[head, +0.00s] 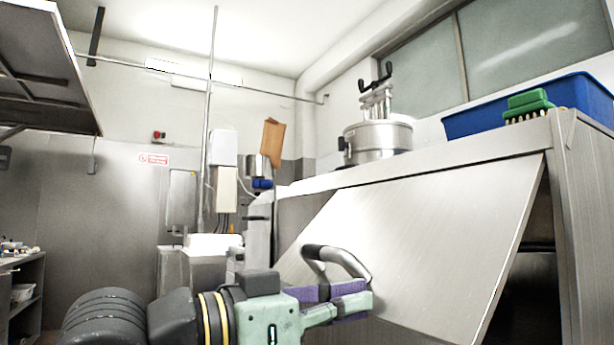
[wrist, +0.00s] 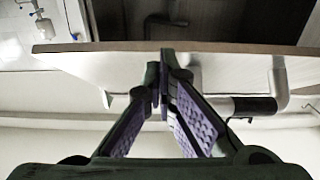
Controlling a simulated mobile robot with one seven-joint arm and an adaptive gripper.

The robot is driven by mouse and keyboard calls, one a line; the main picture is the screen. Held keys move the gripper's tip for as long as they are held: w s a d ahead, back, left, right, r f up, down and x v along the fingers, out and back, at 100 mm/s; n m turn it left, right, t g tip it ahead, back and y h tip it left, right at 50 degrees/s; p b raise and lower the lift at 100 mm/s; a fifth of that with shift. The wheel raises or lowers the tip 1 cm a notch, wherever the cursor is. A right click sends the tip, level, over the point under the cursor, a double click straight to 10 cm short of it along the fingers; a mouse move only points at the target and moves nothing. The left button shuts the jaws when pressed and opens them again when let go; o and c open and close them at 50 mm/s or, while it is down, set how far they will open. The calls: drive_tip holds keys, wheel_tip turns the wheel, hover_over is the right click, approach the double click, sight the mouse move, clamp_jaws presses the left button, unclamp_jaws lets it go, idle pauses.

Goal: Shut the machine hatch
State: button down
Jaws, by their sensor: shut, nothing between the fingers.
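The machine hatch (head: 430,240) is a flat metal panel, tilted outward from the machine front and standing open. A dark opening shows beyond its right edge. A curved metal handle (head: 340,260) sits on its lower left part. My gripper (head: 358,300) is shut and empty, just below and in front of the handle. In the wrist view my gripper (wrist: 163,78) has its fingertips together near the hatch's edge (wrist: 110,48), with the handle (wrist: 255,104) to the right of the fingers. I cannot tell whether the fingertips touch the panel.
On the machine top (head: 450,155) stand a metal pot with a crank (head: 380,138) and a blue bin (head: 570,98), with a green brush (head: 528,103) by it. A shelf (head: 22,285) stands at the far left. The floor is mostly out of view.

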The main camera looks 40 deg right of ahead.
drive_tip(key=s+d+f+h+b, duration=0.1)
drive_tip(key=d+f+h+b, duration=0.1)
drive_tip(key=d+f+b, duration=0.2)
drive_tip(key=s+d+f+g+h+b, duration=0.1)
drive_tip(key=d+f, duration=0.4)
drive_tip(key=d, duration=0.5)
drive_tip(key=shift+s+g+h+b, duration=0.3)
drive_tip(key=shift+s+h+b, duration=0.4)
drive_tip(key=shift+h+b, duration=0.6)
drive_tip(key=shift+a, duration=0.15)
